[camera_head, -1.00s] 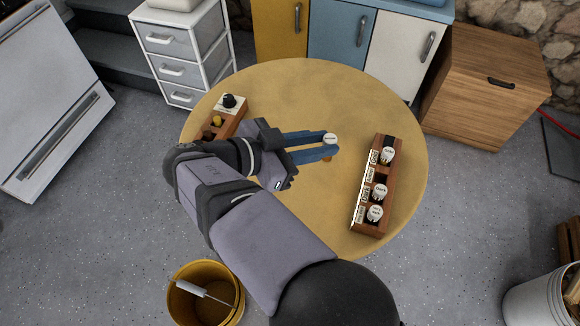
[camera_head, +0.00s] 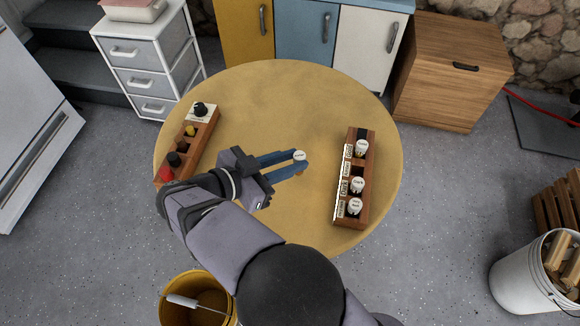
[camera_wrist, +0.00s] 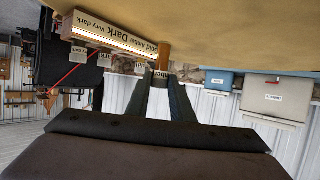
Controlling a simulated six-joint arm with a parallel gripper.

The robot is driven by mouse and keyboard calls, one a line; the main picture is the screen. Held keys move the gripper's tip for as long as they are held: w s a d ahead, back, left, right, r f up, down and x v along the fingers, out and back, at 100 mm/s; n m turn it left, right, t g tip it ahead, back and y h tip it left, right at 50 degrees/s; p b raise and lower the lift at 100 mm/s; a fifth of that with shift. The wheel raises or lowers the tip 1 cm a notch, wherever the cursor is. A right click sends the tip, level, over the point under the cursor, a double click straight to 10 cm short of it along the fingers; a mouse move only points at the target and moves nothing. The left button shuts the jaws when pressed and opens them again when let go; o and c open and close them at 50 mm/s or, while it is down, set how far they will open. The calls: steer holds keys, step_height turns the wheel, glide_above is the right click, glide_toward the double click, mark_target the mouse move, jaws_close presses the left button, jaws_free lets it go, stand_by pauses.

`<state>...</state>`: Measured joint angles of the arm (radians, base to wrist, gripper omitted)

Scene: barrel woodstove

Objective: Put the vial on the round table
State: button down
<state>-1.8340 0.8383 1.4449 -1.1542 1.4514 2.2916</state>
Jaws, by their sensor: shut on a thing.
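My gripper (camera_head: 292,163) is shut on a vial (camera_head: 299,156) with a white labelled cap, over the middle of the round table (camera_head: 250,90). A little of its amber body shows under the cap. In the wrist view, which is upside down, the vial (camera_wrist: 163,55) is between the fingertips, upright, its base end close to the tabletop (camera_wrist: 230,25). I cannot tell whether it touches the table.
A wooden rack (camera_head: 351,192) with several labelled slots stands right of the gripper; it holds three white-capped vials and has one empty slot. Another wooden rack (camera_head: 187,143) with coloured knobs stands at the left. The table's far part is clear.

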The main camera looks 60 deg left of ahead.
steer(key=shift+f, duration=1.55)
steer(key=shift+f, duration=0.25)
steer(key=c, duration=1.6)
jaws_free()
steer(key=shift+r, duration=0.1)
steer(key=shift+o, duration=0.2)
steer(key=shift+r, duration=0.2)
steer(key=shift+b+v, duration=0.3)
steer(key=shift+v, duration=2.45)
